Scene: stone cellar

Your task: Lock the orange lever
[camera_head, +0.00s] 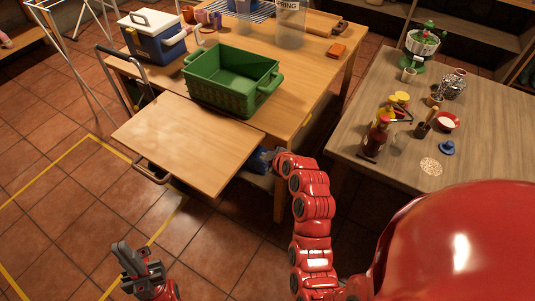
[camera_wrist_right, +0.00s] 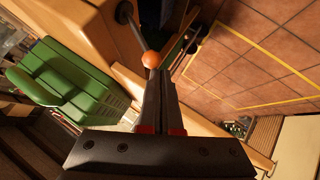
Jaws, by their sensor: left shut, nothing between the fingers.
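The orange lever shows in the right wrist view as a round orange knob (camera_wrist_right: 151,59) on a thin dark rod beside the wooden table. My right gripper (camera_wrist_right: 160,74) has its two fingers together, with the tips right at the knob. I cannot tell whether they touch it. In the head view my red right arm reaches to the table's near side, where the hand is mostly hidden and the lever cannot be made out. My left gripper (camera_head: 128,252) is shut and empty, low over the tiled floor, away from the table.
A pale wooden leaf (camera_head: 187,140) with a metal handle juts from the table's near side. A green crate (camera_head: 222,97) and a blue-and-white cooler (camera_head: 152,40) stand behind it. A second table (camera_head: 375,90) on the right bears bottles and bowls. Tiled floor (camera_head: 75,190) is clear at left.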

